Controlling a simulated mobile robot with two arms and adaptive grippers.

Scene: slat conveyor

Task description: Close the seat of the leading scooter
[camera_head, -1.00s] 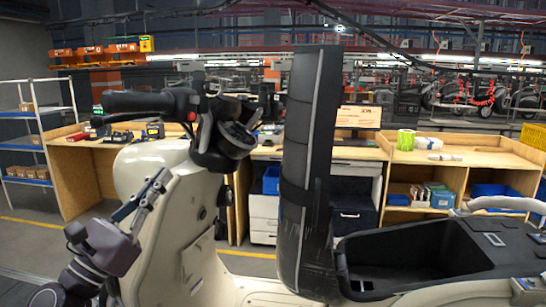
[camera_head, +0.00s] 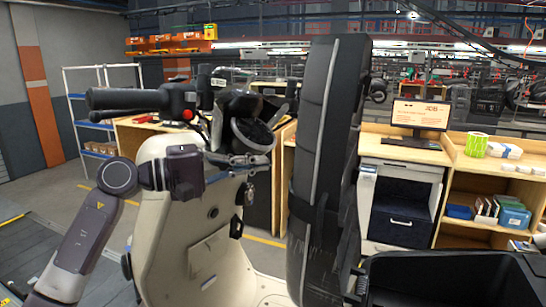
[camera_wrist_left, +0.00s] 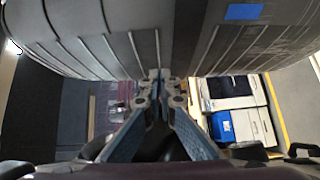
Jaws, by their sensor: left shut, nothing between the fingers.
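The leading scooter (camera_head: 170,235) has a cream body with black handlebars. Its black seat (camera_head: 325,150) stands open, nearly upright. The open dark storage bin (camera_head: 440,262) is to the right of the seat. My left gripper (camera_head: 262,160) is shut and empty, between the handlebar column and the seat, its fingers pointing right toward the seat. In the left wrist view, the shut fingertips (camera_wrist_left: 160,80) are at the lower edge of the seat's ribbed surface (camera_wrist_left: 150,45). I cannot tell whether they touch it. My right gripper is not in view.
A wooden workbench (camera_head: 380,152) with a monitor (camera_head: 420,115) and shelves of small boxes stands behind the scooter. A blue and white rack (camera_head: 95,148) is at the left back. The floor to the left is partly clear.

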